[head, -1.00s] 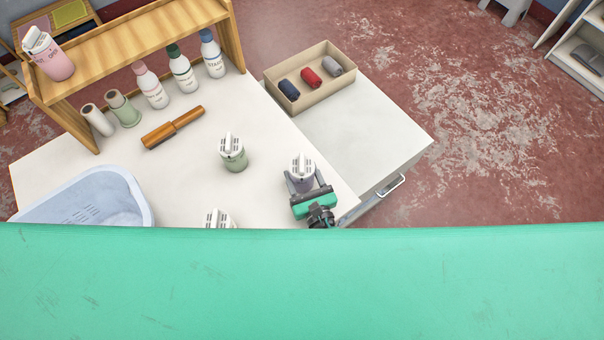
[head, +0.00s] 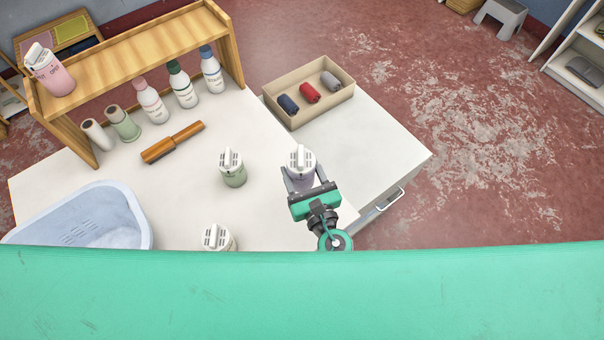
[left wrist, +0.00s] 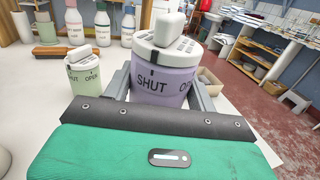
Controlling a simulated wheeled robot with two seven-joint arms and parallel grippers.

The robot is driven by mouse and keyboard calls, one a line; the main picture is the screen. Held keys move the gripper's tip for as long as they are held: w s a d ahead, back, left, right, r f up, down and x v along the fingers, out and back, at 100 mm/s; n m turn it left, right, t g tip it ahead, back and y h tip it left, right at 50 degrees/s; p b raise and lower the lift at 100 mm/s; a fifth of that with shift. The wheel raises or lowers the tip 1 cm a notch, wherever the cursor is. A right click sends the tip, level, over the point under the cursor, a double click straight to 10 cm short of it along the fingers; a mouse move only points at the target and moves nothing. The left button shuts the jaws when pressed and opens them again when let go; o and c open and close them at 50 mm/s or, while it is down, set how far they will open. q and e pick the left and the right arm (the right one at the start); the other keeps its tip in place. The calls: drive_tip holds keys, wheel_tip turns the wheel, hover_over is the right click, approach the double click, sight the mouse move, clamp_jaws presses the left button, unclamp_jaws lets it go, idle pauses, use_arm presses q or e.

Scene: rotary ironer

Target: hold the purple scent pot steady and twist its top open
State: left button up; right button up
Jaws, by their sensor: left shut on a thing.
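The purple scent pot (head: 301,176) has a pale lilac body and a white slotted top with a raised bar grip. My left gripper (head: 310,190) is shut on its body from the near side, with one finger on each side. In the left wrist view the pot (left wrist: 178,85) is upright between the fingers (left wrist: 160,92). Its body reads SHUT and, further right, OPEN. A dark mark on the top's rim stands over SHUT. The pot's base is hidden by the gripper, so I cannot tell whether it touches the table. My right gripper is not in view.
A green pot (head: 233,175) stands left of the purple one; another white-topped pot (head: 217,238) is nearer. A box (head: 291,117) of rolls stands beyond. A green padded surface (head: 300,295) fills the front.

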sight(302, 186)
use_arm(q)
wheel_tip(302, 186, down, 7)
drive_tip(key=shift+f, duration=0.1)
idle(0.4)
drive_tip(key=shift+f, duration=1.25)
drive_tip(key=shift+f, duration=0.15)
drive_tip(key=o, duration=0.8)
drive_tip(key=shift+r+p, duration=0.3)
drive_tip(key=shift+p, duration=0.1)
